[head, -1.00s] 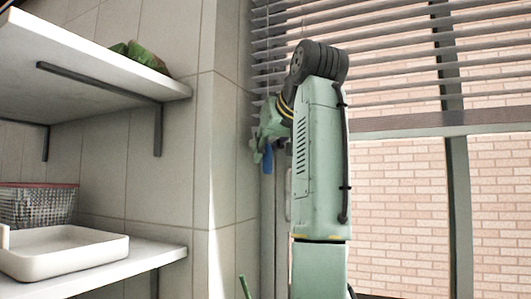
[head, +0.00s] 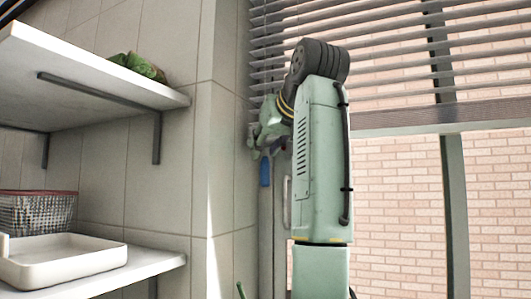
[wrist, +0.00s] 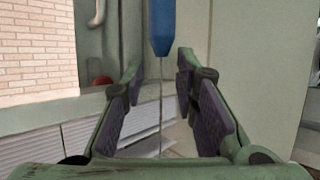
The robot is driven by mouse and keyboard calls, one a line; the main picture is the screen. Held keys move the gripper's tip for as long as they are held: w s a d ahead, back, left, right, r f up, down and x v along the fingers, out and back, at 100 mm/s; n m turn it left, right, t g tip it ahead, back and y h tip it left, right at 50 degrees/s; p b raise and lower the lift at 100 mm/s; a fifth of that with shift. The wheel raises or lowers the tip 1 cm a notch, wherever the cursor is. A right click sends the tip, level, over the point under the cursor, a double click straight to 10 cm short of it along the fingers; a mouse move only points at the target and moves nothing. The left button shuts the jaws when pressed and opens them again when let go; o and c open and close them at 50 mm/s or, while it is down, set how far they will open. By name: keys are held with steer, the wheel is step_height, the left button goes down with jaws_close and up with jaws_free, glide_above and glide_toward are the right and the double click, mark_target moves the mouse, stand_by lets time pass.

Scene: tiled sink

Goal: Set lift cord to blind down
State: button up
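The blind (head: 400,60) hangs partly lowered over the upper window, with its slats open. Its lift cord ends in a blue handle (head: 265,172), which hangs upright below my gripper (head: 256,140) near the window's left edge. In the wrist view my gripper (wrist: 158,72) is open, with its two dark pads apart. The blue handle also shows at the top of the wrist view (wrist: 162,28), and the thin cord (wrist: 161,105) runs from it between the fingers. Neither pad visibly touches the cord. My arm hides part of the blind and window.
A tiled wall corner (head: 215,150) stands close left of the gripper. Two white shelves (head: 90,75) project further left, the lower one bearing a wire basket (head: 38,213) and a white tray (head: 65,262). A brick wall (head: 400,200) shows through the window.

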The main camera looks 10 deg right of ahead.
steer(key=shift+o, duration=0.9)
steer(key=shift+w+f, duration=0.35)
steer(key=shift+f, duration=0.05)
steer(key=shift+s+a, duration=0.1)
steer(key=v, duration=0.3)
steer(key=shift+r, duration=0.15)
steer(key=s+d, duration=0.2)
steer(key=s, duration=0.9)
steer(key=shift+s+d, duration=0.2)
steer(key=shift+s, duration=0.2)
steer(key=shift+c, duration=0.6)
